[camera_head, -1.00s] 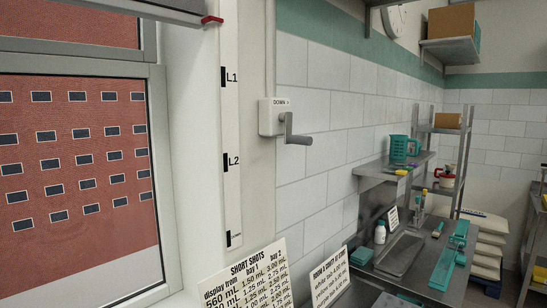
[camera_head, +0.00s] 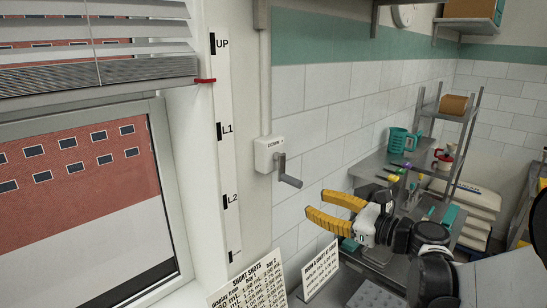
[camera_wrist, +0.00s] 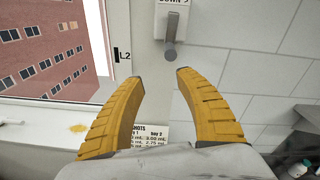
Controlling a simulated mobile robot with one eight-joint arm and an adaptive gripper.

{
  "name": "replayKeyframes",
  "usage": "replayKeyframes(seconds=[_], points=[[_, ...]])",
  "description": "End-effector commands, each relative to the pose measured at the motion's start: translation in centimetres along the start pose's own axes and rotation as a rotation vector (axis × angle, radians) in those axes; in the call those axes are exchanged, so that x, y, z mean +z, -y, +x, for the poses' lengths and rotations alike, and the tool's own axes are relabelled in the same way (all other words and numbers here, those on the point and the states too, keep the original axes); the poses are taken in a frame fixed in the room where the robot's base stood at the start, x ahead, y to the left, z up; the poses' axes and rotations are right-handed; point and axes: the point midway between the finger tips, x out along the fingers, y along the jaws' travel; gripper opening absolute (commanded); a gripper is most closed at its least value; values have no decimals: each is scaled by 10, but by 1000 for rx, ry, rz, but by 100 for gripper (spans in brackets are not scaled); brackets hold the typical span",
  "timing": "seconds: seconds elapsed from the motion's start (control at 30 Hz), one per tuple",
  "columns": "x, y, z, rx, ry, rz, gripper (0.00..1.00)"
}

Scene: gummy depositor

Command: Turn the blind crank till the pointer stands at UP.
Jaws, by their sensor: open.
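The blind crank (camera_head: 288,172) is a grey handle on a white wall box (camera_head: 267,154), its grip sticking out below and right of the hub. In the wrist view the crank (camera_wrist: 170,50) is just beyond my fingertips. The red pointer (camera_head: 205,80) stands between UP and L1 on the white scale strip (camera_head: 225,165), level with the blind's lower edge. The blind (camera_head: 95,45) covers the window top. My gripper (camera_head: 316,203) has yellow fingers, open and empty, below and right of the crank and apart from it. The fingers also show in the wrist view (camera_wrist: 160,78).
Two printed cards, a SHORT SHOTS card (camera_head: 250,287) and another card (camera_head: 320,268), stand below. A steel shelf (camera_head: 375,165) with a teal jug (camera_head: 400,141) is on the right wall. The wall around the crank is clear.

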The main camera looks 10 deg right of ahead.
Motion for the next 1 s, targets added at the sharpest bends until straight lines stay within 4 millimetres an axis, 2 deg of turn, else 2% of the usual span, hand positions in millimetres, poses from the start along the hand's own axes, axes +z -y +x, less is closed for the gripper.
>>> replayKeyframes(seconds=[0.03,0.1,0.23,0.7,0.83,1.0], points=[[11,11,-3,-14,25,41,42],[15,18,-5,-25,51,84,42],[17,21,0,-29,69,111,42],[22,23,84,-28,67,108,42],[23,24,97,-28,67,107,42],[22,24,102,-31,66,107,42]])
